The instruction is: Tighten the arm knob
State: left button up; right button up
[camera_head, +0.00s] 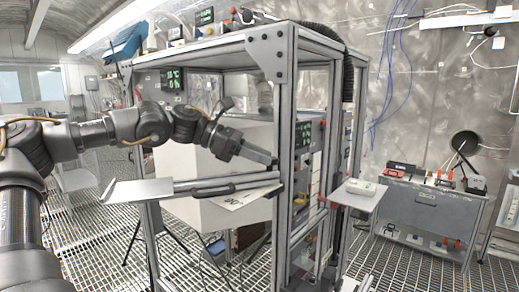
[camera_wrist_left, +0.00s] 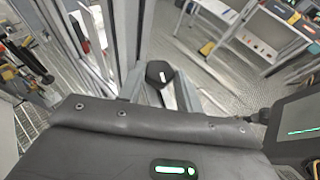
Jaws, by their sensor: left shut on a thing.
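The arm knob (camera_wrist_left: 159,72) is a dark, many-sided knob with a small white mark, seen in the left wrist view just beyond my gripper body. My left gripper (camera_head: 272,160) reaches the front post of the metal frame from the left and is shut on the knob. In the head view the gripper and the post hide the knob, so I cannot make it out there. My right gripper is in neither view.
The metal frame (camera_head: 283,110) stands upright with a pale box (camera_head: 190,165) inside. A horizontal bar with a dark handle (camera_head: 213,191) runs below my gripper. A small side shelf (camera_head: 352,197) sticks out right. A grey workbench (camera_head: 425,205) stands by the wall. Grated floor lies between.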

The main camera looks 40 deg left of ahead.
pick_arm(q)
jog(key=m+g+p, duration=0.1)
jog(key=m+g+h+p, duration=0.1)
jog(key=m+g, duration=0.1)
jog(key=w+m+g+h+p, duration=0.1)
jog(key=g, duration=0.1)
jog(key=shift+a, duration=0.25)
jog(key=shift+w+m+g+h+p, duration=0.15)
jog(key=shift+m+g+h+p, duration=0.05)
jog(key=shift+m+g+p, duration=0.6)
jog(key=shift+w+m+g+h+p, duration=0.2)
jog(key=shift+m+g+p, duration=0.35)
jog(key=shift+m+g, duration=0.45)
jog(key=o, duration=0.9)
jog(key=shift+s, duration=0.1)
jog(key=shift+o, duration=0.4)
jog(key=shift+s, duration=0.15)
jog(key=shift+r, duration=0.15)
